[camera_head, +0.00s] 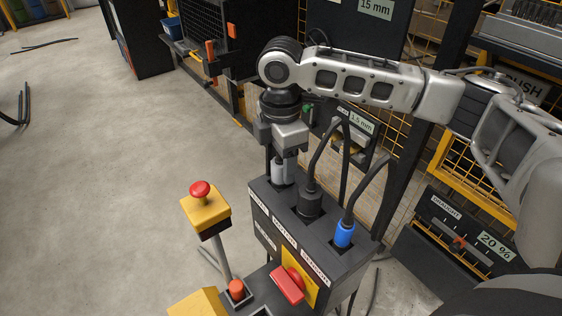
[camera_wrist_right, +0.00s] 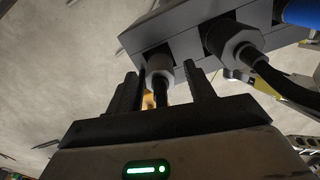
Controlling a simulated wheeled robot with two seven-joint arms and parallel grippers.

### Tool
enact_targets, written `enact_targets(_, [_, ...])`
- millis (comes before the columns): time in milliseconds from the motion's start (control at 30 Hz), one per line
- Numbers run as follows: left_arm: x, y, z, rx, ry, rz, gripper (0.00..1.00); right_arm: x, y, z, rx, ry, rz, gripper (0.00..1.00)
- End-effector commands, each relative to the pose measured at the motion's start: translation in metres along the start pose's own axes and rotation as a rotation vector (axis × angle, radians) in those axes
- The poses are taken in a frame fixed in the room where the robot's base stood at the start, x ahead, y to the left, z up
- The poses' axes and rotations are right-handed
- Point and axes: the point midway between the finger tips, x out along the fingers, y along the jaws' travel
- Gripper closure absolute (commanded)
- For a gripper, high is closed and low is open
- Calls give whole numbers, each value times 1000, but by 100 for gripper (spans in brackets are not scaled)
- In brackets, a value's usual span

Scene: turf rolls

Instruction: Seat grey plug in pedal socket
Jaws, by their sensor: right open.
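The grey plug (camera_head: 283,173) stands upright at the left opening of the dark control box (camera_head: 335,262). Its depth in that socket is hard to tell. My right gripper (camera_head: 284,160) points down over it with fingers open. In the right wrist view the grey plug (camera_wrist_right: 159,70) and its dark cable lie between the two separated fingers (camera_wrist_right: 161,72). I cannot tell which printed label on the box names the pedal socket. My left gripper is not in view.
A black plug (camera_head: 310,203) and a blue plug (camera_head: 344,234) stand in neighbouring openings, their cables arching upward. A red switch (camera_head: 288,284) is on the box front. A yellow post with a red button (camera_head: 205,208) stands left. Open floor lies farther left.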

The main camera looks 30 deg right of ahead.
Motion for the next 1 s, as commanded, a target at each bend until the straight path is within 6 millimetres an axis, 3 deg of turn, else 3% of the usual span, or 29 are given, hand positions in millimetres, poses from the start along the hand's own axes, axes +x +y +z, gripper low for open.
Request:
enact_targets(300, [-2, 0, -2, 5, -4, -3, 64, -69, 1, -1, -2, 3, 5, 46])
enact_targets(500, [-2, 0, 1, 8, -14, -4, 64, -101, 1, -1, 0, 3, 2, 46])
enact_targets(700, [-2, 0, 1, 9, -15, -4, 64, -114, 0, 0, 0, 1, 1, 46])
enact_targets(1000, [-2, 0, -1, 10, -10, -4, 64, -114, 0, 0, 0, 2, 1, 46])
